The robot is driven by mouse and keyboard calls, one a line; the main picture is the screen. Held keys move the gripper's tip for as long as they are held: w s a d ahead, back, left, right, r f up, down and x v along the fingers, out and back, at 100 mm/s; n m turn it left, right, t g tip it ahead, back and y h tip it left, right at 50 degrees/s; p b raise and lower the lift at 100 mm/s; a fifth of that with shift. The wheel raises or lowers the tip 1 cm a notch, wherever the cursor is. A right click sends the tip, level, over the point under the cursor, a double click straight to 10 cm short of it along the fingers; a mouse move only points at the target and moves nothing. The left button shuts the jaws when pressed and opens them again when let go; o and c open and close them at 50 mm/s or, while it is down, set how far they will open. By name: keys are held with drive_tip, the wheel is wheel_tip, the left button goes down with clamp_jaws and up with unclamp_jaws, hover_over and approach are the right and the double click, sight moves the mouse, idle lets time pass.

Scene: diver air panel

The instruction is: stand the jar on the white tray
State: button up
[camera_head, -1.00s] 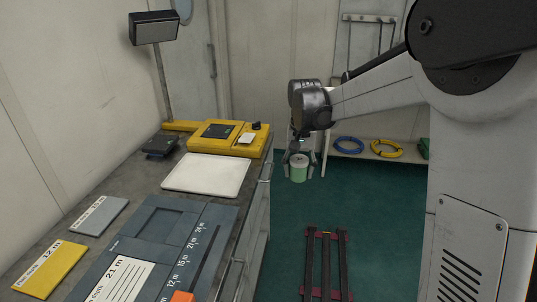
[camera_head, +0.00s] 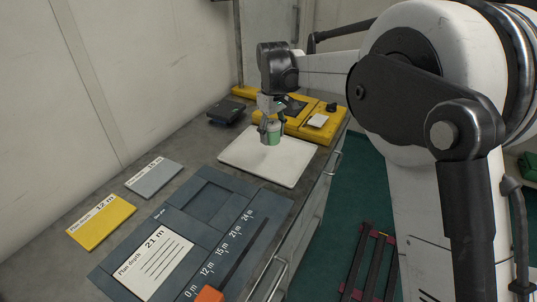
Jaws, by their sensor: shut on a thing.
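The jar (camera_head: 272,137) is green with a pale upper part and is upright. My gripper (camera_head: 270,128) points down and is shut on the jar from above. The jar is over the back part of the white tray (camera_head: 262,166), within its outline. I cannot tell whether the jar's base touches the tray. The tray lies flat on the grey counter and is otherwise empty.
Behind the tray are a yellow box (camera_head: 310,121) and a dark device (camera_head: 226,111). In front is a dark blue depth board (camera_head: 190,235) with a white card (camera_head: 152,262). Yellow (camera_head: 100,221) and grey (camera_head: 153,177) plates lie at left.

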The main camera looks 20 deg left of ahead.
drive_tip(key=s+a+n, duration=0.2)
drive_tip(key=a, duration=0.3)
hover_over(286, 159)
wheel_tip(286, 159, down, 7)
drive_tip(key=shift+s+f+p, duration=0.15)
drive_tip(key=shift+p, duration=0.25)
drive_tip(key=shift+f, duration=2.05)
drive_tip(key=shift+f, duration=0.25)
drive_tip(key=o, duration=1.3)
drive_tip(key=shift+r, duration=0.1)
drive_tip(key=shift+c, duration=0.2)
wheel_tip(286, 159, up, 12)
drive_tip(key=shift+r, duration=0.2)
